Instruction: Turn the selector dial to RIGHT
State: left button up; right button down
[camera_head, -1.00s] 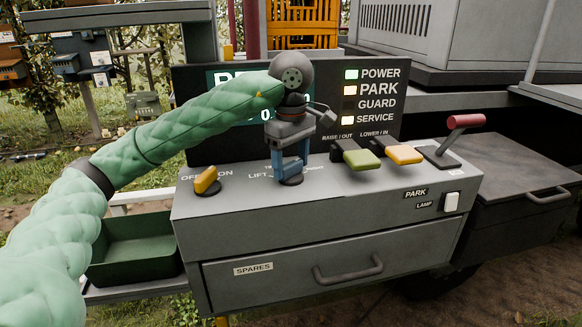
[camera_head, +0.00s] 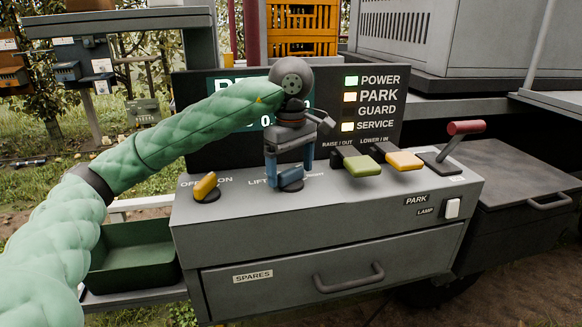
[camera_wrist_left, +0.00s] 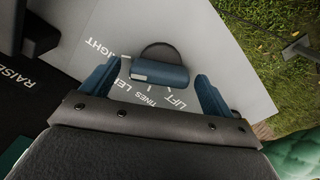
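The selector dial (camera_head: 290,178) is a blue handle on a dark round base, on the grey console top. In the left wrist view the dial (camera_wrist_left: 160,68) has a pale end at its left, on the side of the LEFT and RIGHT lettering; I cannot tell exactly which label it points at. My left gripper (camera_head: 289,168) points down over the dial. In the left wrist view my left gripper (camera_wrist_left: 155,92) is open, its blue fingers apart on either side with a gap to the handle. The right gripper is not in view.
A yellow OFF/ON knob (camera_head: 206,187) sits left of the dial. Green (camera_head: 362,165) and yellow (camera_head: 404,160) paddles and a red-handled lever (camera_head: 466,127) stand to the right. The display panel (camera_head: 225,140) rises behind. A green bin (camera_head: 135,255) is at lower left.

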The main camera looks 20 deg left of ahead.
aim_at(291, 169)
pick_arm(q)
jog(key=shift+r, duration=3.9)
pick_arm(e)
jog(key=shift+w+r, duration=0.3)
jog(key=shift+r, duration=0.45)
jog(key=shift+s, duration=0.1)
